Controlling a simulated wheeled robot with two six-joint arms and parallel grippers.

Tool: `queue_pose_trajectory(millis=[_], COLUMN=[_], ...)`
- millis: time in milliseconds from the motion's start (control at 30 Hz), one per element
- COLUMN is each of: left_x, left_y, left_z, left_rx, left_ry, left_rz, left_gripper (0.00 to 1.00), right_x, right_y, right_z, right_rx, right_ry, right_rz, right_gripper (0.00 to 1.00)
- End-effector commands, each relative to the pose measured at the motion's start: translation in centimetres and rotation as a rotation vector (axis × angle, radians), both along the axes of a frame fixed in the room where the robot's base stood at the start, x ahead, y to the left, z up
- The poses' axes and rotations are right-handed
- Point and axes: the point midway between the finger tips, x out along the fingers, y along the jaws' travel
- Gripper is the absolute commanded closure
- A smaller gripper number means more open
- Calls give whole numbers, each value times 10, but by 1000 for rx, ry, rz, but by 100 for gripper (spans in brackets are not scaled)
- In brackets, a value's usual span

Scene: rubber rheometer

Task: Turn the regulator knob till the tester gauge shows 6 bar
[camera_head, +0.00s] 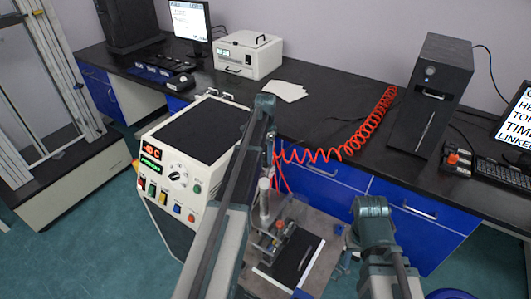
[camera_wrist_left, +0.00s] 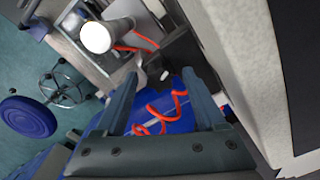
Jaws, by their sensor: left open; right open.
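My left gripper (camera_wrist_left: 160,76) is open in the left wrist view, with nothing between its fingers. Beyond its fingertips is a dark block with a small pale round end (camera_wrist_left: 165,75); I cannot tell whether this is the regulator knob. A grey cylinder with a blank-looking white round face (camera_wrist_left: 97,38) stands up and left of the fingers. In the head view the tester rig (camera_head: 264,205) stands partly behind my left arm, and no gauge reading is legible. My right arm (camera_head: 373,225) is at the lower right; its fingers do not show.
An orange coiled hose (camera_head: 340,152) runs from the bench to the rig, and also crosses behind my left fingers (camera_wrist_left: 160,110). A white rheometer (camera_head: 160,195) with lit displays stands left of my arm. The black bench (camera_head: 330,120) lies behind.

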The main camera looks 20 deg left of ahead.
Motion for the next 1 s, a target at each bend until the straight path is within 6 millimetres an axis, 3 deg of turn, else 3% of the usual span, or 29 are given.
queue_pose_trajectory(millis=[267,800,1000], left_x=[0,0,0], left_y=[0,0,0], left_z=[29,111,132], left_rx=[0,0,0], left_ry=[0,0,0], left_rz=[0,0,0], left_gripper=[28,28,28], right_x=[0,0,0], right_y=[0,0,0], right_z=[29,111,133], right_rx=[0,0,0], right_ry=[0,0,0], right_rz=[0,0,1], right_gripper=[50,50,50])
